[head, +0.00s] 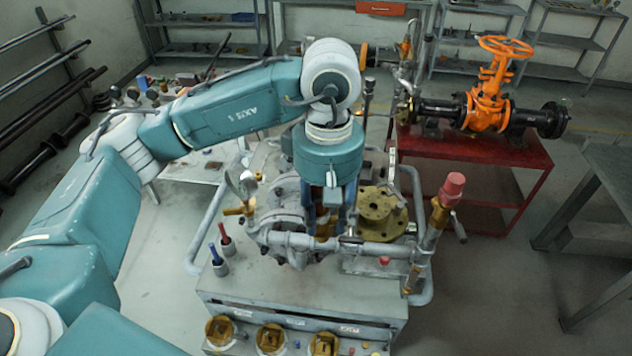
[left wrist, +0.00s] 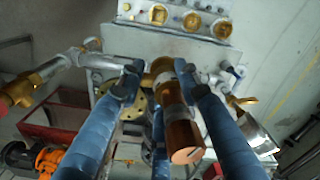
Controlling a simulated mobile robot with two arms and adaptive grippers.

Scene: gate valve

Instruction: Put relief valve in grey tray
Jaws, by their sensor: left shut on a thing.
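My left gripper (head: 326,215) points down over the middle of the grey workbench. It is shut on a brass and copper-coloured cylindrical valve, which looks like the relief valve (left wrist: 180,122). In the left wrist view the blue fingers of the left gripper (left wrist: 155,85) reach around it. In the head view the fingers mostly hide the valve, and a horizontal grey pipe (head: 320,243) runs close by. I cannot tell whether the valve is clear of the pipework. I cannot pick out the grey tray with certainty. My right gripper is not in view.
The grey bench (head: 300,289) carries pipework, a brass flange (head: 380,209) and a red-capped valve (head: 452,188) on the right. Red and blue handled tools (head: 220,250) stand at left. Brass fittings (head: 270,338) line the front. An orange gate valve (head: 490,95) is behind right.

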